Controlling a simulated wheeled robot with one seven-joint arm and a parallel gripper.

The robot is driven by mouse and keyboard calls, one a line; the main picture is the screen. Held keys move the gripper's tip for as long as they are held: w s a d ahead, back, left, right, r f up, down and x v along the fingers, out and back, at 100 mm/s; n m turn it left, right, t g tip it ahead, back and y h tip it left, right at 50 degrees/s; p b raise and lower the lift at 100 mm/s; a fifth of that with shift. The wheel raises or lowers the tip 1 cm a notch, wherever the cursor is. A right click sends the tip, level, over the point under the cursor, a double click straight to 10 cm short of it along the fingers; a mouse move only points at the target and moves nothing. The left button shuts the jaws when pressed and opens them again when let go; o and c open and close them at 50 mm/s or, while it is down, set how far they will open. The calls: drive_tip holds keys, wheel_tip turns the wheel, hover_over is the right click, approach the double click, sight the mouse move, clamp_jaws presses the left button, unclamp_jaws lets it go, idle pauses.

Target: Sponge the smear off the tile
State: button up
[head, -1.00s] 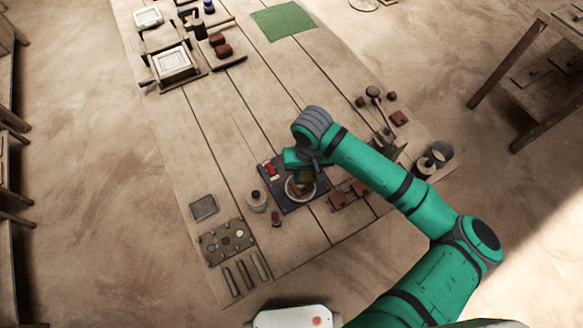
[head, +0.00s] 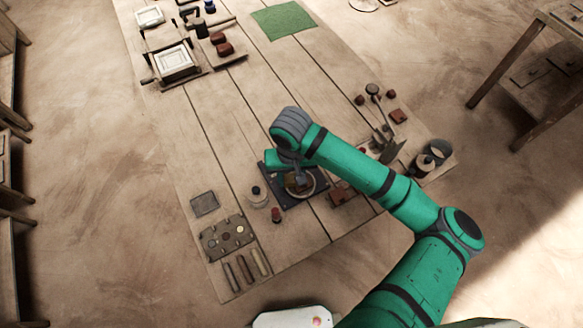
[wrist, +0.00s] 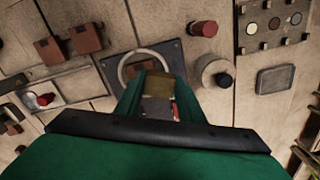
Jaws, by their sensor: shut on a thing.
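My gripper (head: 292,178) is over a dark square board (head: 290,203) near the front of the table. In the wrist view its two green fingers (wrist: 158,95) are shut on a yellow-brown block, which looks like the sponge (wrist: 158,82). A pale round ring or dish (wrist: 122,68) lies on the dark board (wrist: 173,50), partly behind the sponge and fingers. A small red and pale piece (wrist: 175,112) shows between the fingers, mostly hidden. I cannot make out the tile or the smear for certain; my gripper covers much of the board. Contact below the sponge cannot be told.
A round dark-knobbed jar (head: 257,196) and a red cylinder (head: 276,215) stand left of the board. Brown blocks (head: 342,194) lie right of it. A press (head: 175,62) and green mat (head: 283,19) are far back. Mid-table is clear.

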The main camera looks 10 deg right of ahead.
wheel_tip(320, 180, up, 2)
drive_tip(key=shift+w+d, duration=0.1)
drive_tip(key=shift+d, duration=0.05)
drive_tip(key=shift+w+r, duration=0.15)
drive_tip(key=shift+r, duration=2.2)
drive_tip(key=shift+s, duration=0.2)
